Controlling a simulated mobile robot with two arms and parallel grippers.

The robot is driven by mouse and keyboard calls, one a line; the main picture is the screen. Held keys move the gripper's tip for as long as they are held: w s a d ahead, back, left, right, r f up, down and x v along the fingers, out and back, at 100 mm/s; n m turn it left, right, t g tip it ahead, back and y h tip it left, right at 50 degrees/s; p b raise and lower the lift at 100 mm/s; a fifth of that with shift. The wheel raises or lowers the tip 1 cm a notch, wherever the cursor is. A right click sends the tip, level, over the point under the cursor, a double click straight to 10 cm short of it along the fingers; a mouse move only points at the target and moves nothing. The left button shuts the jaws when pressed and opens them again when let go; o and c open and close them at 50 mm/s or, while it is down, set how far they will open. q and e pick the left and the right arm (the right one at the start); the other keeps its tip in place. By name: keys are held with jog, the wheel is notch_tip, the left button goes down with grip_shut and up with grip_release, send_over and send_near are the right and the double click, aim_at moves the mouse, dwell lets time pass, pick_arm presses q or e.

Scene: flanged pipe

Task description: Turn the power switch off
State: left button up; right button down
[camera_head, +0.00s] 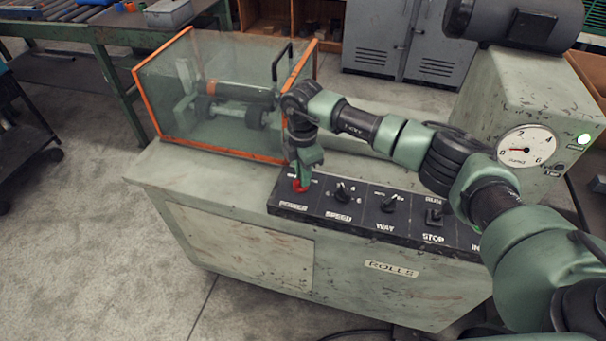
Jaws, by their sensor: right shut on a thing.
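The power switch (300,187) is a red knob at the left end of the black control panel (318,203), above the label "POWER". My right gripper (299,180) reaches down from above and is shut on the red switch, with its fingers covering part of it. The switch's exact turn angle is too small and too hidden to tell. My left gripper is not in view.
The panel also bears a speed knob (342,190), a way knob (388,203) and a stop control (434,216). An orange-framed clear guard (216,95) stands just behind my gripper. A gauge (526,146) and motor (515,22) are at right.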

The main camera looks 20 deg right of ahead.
jog(key=n+b, duration=0.1)
jog(key=n, duration=0.1)
jog(key=n+b, duration=0.1)
jog(key=n, duration=0.1)
jog(key=shift+w+a+f+n+b, duration=0.1)
jog(key=shift+w+n+b, duration=0.1)
jog(key=shift+n+b, duration=0.2)
jog(key=n+b, duration=0.2)
jog(key=n, duration=0.2)
jog(key=shift+w+a+n, duration=0.1)
jog(key=shift+n, duration=0.2)
jog(key=n+b, duration=0.2)
jog(key=n, duration=0.2)
jog(key=shift+a, duration=0.1)
jog(key=shift+a+n+b, duration=0.15)
jog(key=shift+n+b, duration=0.9)
jog(key=shift+n, duration=1.05)
jog(key=c, duration=1.5)
grip_release()
